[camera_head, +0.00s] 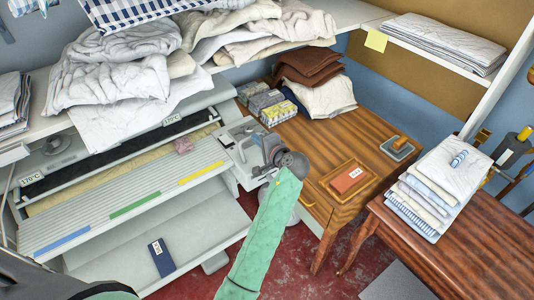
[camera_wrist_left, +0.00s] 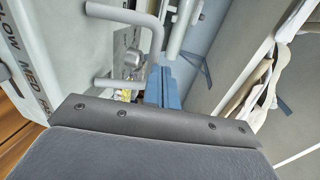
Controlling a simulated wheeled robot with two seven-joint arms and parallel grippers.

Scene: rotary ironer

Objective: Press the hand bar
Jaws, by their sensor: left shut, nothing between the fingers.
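The rotary ironer (camera_head: 120,200) fills the left of the head view, with a slatted front board carrying blue, green and yellow strips. My left arm has a green sleeve, and its gripper (camera_head: 268,150) is at the ironer's right end housing. The wrist view shows the blue-grey fingers (camera_wrist_left: 160,86) shut and empty, close to a bent grey tube (camera_wrist_left: 125,14). This tube may be the hand bar; I cannot tell whether the fingers touch it. In the head view the arm and wrist hide part of that end. My right gripper is not in view.
Rumpled white linen (camera_head: 110,75) lies on the shelf above the ironer. A wooden cabinet (camera_head: 370,150) with boxes and folded cloths stands right of my gripper. A wooden table (camera_head: 460,240) with a folded linen stack (camera_head: 435,190) is at right. Red floor shows between them.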

